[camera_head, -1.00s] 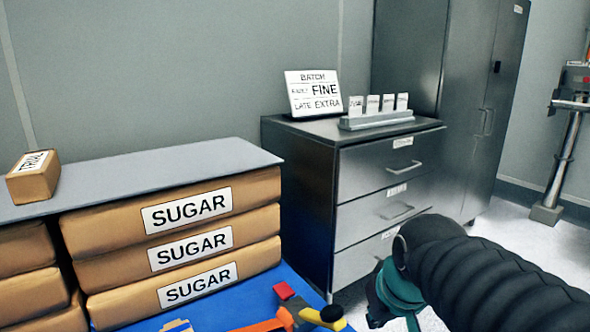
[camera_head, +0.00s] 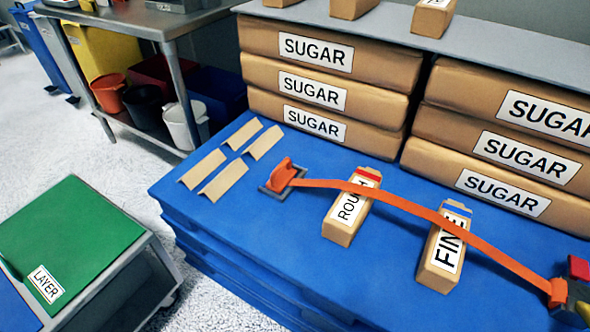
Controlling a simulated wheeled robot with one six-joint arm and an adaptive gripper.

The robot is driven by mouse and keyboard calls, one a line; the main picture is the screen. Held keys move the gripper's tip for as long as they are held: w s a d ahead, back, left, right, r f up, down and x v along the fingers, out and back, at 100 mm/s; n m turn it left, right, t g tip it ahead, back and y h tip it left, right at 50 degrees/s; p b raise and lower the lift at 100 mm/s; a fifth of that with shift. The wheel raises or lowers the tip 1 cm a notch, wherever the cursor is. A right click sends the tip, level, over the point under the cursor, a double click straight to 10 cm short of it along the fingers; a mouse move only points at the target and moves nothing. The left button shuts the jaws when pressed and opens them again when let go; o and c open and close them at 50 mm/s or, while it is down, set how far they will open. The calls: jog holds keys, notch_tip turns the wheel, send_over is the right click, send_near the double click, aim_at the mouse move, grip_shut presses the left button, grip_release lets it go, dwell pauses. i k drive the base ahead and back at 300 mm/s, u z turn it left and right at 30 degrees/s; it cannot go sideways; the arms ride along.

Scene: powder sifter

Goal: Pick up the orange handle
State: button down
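An orange handle-like piece (camera_head: 281,175) stands on a small dark metal plate near the middle of the blue pallet top (camera_head: 220,222). A long orange strap (camera_head: 400,203) runs from it to the right, passing across two small cartons. At the right edge the strap meets a second orange end (camera_head: 557,291) beside a dark part with red and yellow pieces (camera_head: 579,268), partly cut off by the frame. I cannot tell which orange piece the task means. My gripper is not in view.
Cartons labelled ROU… (camera_head: 340,232) and FIN… (camera_head: 435,275) lie on the pallet beside several tan angle pieces (camera_head: 232,150). Stacked SUGAR sacks (camera_head: 390,68) stand behind. A green-topped cart (camera_head: 75,225) is at left; pale floor (camera_head: 120,155) lies between.

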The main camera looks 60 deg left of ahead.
aim_at(283, 175)
jog(key=u, duration=2.05)
jog(key=k, duration=1.15)
jog(key=u, duration=0.75)
jog(key=i, duration=1)
jog(key=z, duration=0.45)
jog(key=i, duration=0.5)
jog(key=z, duration=0.5)
